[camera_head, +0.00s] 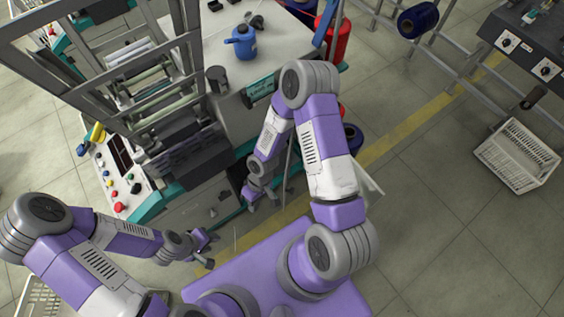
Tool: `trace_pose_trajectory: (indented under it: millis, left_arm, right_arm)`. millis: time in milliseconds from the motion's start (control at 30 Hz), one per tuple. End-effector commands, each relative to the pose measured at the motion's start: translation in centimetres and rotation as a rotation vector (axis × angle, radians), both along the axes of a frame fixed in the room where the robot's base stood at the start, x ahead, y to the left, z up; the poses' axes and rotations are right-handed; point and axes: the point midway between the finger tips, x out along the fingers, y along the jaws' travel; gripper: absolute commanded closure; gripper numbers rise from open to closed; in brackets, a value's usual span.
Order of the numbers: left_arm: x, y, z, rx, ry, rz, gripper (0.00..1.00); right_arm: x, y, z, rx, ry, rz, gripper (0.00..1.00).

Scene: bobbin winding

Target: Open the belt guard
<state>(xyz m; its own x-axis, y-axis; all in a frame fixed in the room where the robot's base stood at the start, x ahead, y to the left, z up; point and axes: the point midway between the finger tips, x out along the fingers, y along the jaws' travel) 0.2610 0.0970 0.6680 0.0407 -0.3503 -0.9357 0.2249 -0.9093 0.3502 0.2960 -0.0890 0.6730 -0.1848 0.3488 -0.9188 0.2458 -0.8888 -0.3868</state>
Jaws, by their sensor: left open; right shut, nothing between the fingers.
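A winding machine (185,205) with a grey and teal body stands at upper left, with rollers and a metal frame on top. I cannot tell for certain which of its panels is the belt guard. A grey lower front panel (195,207) faces my grippers, and a dark recess shows at its right, partly behind my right arm. My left gripper (209,250) is open and empty in front of the machine's lower front, apart from it in the picture. My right gripper (262,198) is shut and empty close to the machine's lower right corner; whether it touches anything is unclear.
A control panel (122,180) with coloured buttons is on the machine's left. A blue can (243,42) stands on the white top. A white basket (517,155) lies on the floor at right. Spools and a metal rack (455,65) are behind.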

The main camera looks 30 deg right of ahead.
Motion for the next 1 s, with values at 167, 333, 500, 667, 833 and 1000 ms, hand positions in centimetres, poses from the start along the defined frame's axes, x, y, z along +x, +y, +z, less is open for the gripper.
trace_pose_trajectory:
  millis: [167,333,500,667,833,1000]
  left_arm:
    - [0.0,0.0,2.2,0.000,0.000,0.000,0.60]
    - [0.0,0.0,3.2,0.000,-0.001,0.000,0.60]
    - [0.0,0.0,3.4,0.000,-0.001,0.000,0.60]
    - [0.0,0.0,3.1,0.000,-0.001,0.000,0.60]
    - [0.0,0.0,2.4,0.000,-0.001,0.000,0.60]
    - [0.0,0.0,1.9,0.000,-0.001,0.000,0.60]
  right_arm:
    - [4.4,-4.5,3.1,-0.168,0.004,0.361,1.00]
    - [8.4,-9.3,6.0,-0.371,0.017,0.568,1.00]
    - [10.4,-11.7,7.6,-0.485,0.028,0.643,1.00]
    - [10.3,-12.5,6.5,-0.502,0.035,0.652,1.00]
    - [9.5,-13.3,3.5,-0.499,0.035,0.651,1.00]
    - [8.7,-14.1,0.7,-0.497,0.035,0.651,1.00]
